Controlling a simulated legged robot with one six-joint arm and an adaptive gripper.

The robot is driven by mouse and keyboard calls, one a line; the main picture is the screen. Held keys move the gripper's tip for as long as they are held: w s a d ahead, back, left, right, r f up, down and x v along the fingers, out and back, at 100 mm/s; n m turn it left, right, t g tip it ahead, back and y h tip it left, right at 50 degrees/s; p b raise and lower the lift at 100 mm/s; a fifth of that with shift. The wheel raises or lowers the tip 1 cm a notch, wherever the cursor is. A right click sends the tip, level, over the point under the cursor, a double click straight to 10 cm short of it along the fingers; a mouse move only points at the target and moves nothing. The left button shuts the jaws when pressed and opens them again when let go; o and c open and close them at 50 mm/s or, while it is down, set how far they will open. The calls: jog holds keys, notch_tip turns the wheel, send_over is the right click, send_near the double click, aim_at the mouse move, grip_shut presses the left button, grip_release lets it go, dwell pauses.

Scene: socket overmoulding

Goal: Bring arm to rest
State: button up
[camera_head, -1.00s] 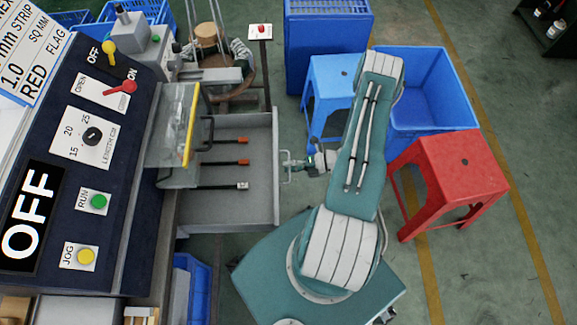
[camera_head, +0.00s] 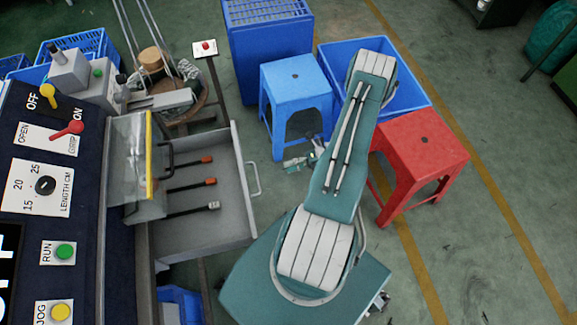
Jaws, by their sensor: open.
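My teal arm (camera_head: 345,150) stretches up the picture from its base, over the floor between the stools. My gripper (camera_head: 292,163) sticks out to the left of the arm, small and partly hidden behind it. It is open, with nothing seen in it. It is in front of the blue stool and apart from the handle (camera_head: 254,178) of the grey drawer (camera_head: 215,232). The drawer is pulled out. Three dark cables or rods with red or pale ends (camera_head: 190,186) lie in it.
The control panel (camera_head: 35,150) with switches and buttons stands at left. A blue stool (camera_head: 295,85), blue bins (camera_head: 265,50), and a red stool (camera_head: 425,145) crowd behind and beside my arm. Open floor (camera_head: 490,150) lies at the right.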

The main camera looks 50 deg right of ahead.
jog(key=w+a+r+n+g+h, duration=0.2)
jog(key=w+a+r+n+g, duration=0.1)
jog(key=r+n, duration=0.5)
jog(key=w+a+r+n+g+h, duration=0.25)
jog(key=r+n, duration=0.35)
jog(key=r, duration=0.4)
jog(key=w+a+r+n+g+h, duration=0.1)
jog(key=w+a+r+n+g, duration=0.15)
jog(key=r+n, duration=0.55)
jog(key=s+a+r+n+t+h, duration=0.1)
jog(key=s+a+r+n+h, duration=0.1)
jog(key=a+r+n, duration=0.3)
jog(key=s+a+r+n+t+h, duration=0.2)
jog(key=s+a+r+n, duration=0.3)
jog(key=r+n, duration=0.3)
jog(key=s+a+r+n+t+h, duration=0.2)
jog(key=s+a+r+n+h, duration=0.1)
jog(key=a+r+n, duration=0.2)
jog(key=r+n, duration=0.1)
jog(key=n, duration=0.1)
jog(key=shift+s+r+n, duration=0.25)
jog(key=shift+r+n, duration=0.15)
jog(key=shift+a+h, duration=0.15)
jog(key=shift+h, duration=0.1)
